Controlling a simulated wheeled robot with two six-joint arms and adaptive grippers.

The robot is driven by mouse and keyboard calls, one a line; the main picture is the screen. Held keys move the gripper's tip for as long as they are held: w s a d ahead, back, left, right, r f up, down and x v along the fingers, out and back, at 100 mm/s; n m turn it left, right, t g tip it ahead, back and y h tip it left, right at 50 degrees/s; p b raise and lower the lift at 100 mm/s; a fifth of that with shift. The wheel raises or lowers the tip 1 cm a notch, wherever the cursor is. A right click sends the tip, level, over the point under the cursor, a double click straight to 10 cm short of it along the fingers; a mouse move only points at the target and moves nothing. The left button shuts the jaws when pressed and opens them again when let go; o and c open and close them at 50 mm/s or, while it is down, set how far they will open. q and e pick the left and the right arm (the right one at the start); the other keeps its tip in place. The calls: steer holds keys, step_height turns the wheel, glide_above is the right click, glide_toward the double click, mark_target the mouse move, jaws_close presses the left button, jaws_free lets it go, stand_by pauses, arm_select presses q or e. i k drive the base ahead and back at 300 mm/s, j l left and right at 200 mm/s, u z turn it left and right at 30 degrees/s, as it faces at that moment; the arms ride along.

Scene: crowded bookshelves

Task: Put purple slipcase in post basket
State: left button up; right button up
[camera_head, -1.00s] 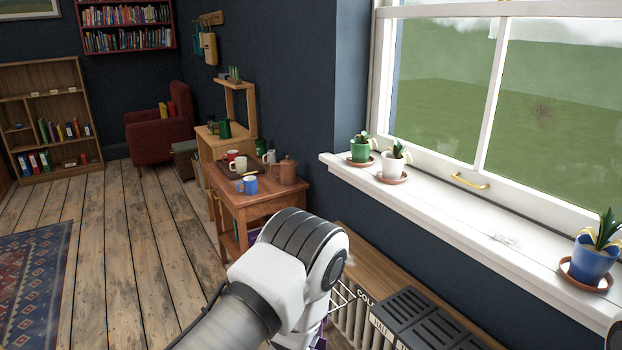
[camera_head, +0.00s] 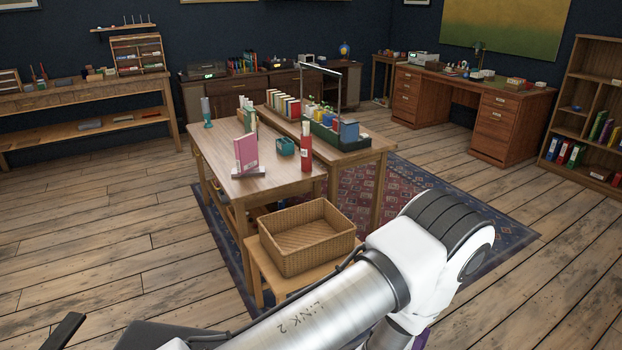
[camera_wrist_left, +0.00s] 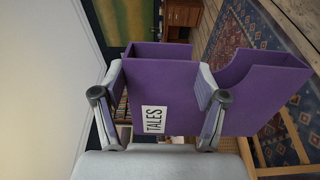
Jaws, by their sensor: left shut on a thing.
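The purple slipcase (camera_wrist_left: 165,85) fills the middle of the left wrist view, with a white label reading "TALES" and a cut-away open side at right. My left gripper (camera_wrist_left: 160,100) is shut on it, one finger on each side. In the head view only a small purple piece (camera_head: 422,340) shows below my left arm, and the gripper itself is hidden. A wicker basket (camera_head: 327,245), likely the post basket, sits on a low wooden stand just left of my left wrist. It is open at the top and looks empty. My right gripper is not in view.
A wooden table (camera_head: 215,155) behind the basket holds a pink book (camera_head: 246,154), a red cylinder (camera_head: 306,148) and a teal box (camera_head: 286,146). A second table (camera_head: 365,155) holds a green tray of books. A patterned rug (camera_head: 430,190) lies under them. Open floor is at left.

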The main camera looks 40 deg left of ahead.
mark_target(301, 245)
steer(key=i+j+u, duration=0.35)
steer(key=i, duration=0.25)
steer(key=i+j+u, duration=0.3)
steer(key=i, duration=0.3)
steer(key=i+u, duration=0.35)
steer(key=i, duration=0.3)
steer(key=z, duration=0.15)
